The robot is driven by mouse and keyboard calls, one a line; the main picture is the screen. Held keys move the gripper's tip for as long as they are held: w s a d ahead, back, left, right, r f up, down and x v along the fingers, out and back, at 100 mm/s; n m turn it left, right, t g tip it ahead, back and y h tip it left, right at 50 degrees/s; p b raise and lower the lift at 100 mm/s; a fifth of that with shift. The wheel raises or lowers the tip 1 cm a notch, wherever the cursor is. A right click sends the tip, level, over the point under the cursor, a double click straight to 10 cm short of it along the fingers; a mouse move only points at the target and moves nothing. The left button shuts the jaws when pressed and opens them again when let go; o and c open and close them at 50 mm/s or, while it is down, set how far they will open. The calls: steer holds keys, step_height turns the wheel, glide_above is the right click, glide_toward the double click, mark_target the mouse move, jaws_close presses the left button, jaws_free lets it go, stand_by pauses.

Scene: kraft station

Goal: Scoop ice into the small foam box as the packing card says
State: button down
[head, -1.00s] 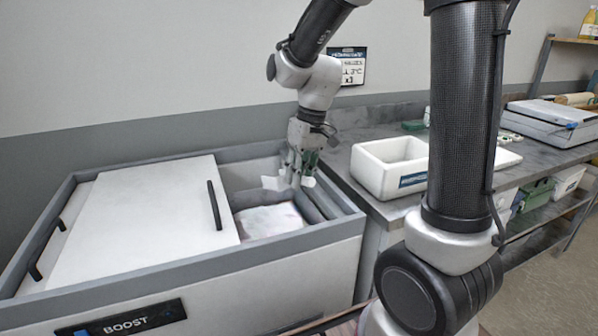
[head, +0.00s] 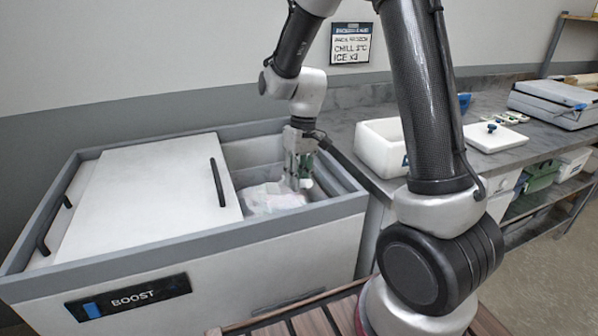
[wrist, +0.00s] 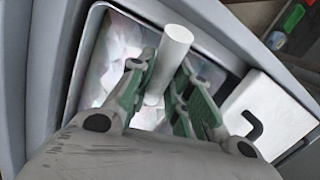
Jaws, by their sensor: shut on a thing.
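My gripper (head: 299,168) is down in the open right part of the ice chest (head: 330,208), shut on the white round handle of the scoop. The scoop handle (wrist: 174,52) stands out between the fingers in the wrist view; its bowl is hidden. White ice (head: 268,198) lies just below and left of the gripper, and it also shows in the wrist view (wrist: 118,52). The small white foam box (head: 374,148) stands on the counter right of the chest, partly behind my arm.
The chest's white lid (head: 150,195) with a black handle covers its left part. A white lid with a blue knob (head: 496,137) lies on the counter (head: 540,140), right of my arm. Bins fill the shelf below.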

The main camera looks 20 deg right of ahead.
mark_target(284, 187)
steer(key=shift+w+f+g, duration=0.5)
steer(key=shift+w+f, duration=0.65)
steer(key=shift+f, duration=3.95)
steer(key=shift+w+a+t, duration=0.5)
steer(key=shift+w+a, duration=0.65)
steer(key=shift+w, duration=1.5)
steer(key=shift+s+d+r+t+y, duration=0.1)
steer(key=shift+s+r+t, duration=0.15)
steer(key=shift+r, duration=0.35)
steer(key=shift+s+d+r+t+y, duration=0.1)
steer(key=shift+s+r+t, duration=0.1)
steer(key=shift+r, duration=0.4)
steer(key=shift+s+r+t+y, duration=0.1)
steer(key=shift+s+r+t, duration=0.15)
steer(key=shift+r, duration=0.35)
steer(key=shift+s+d+r+t+y, duration=0.2)
steer(key=shift+s+r+t, duration=0.4)
steer(key=shift+r, duration=1.85)
steer(key=shift+s+d+r+t+y, duration=0.2)
steer(key=shift+s+r, duration=0.65)
steer(key=shift+r, duration=1.6)
steer(key=shift+s+d+r+t, duration=0.3)
steer(key=shift+s+r+t, duration=0.35)
steer(key=shift+r, duration=1.8)
steer(key=shift+s+a+n, duration=0.1)
steer(key=shift+a+n, duration=0.05)
steer(key=shift+n, duration=0.15)
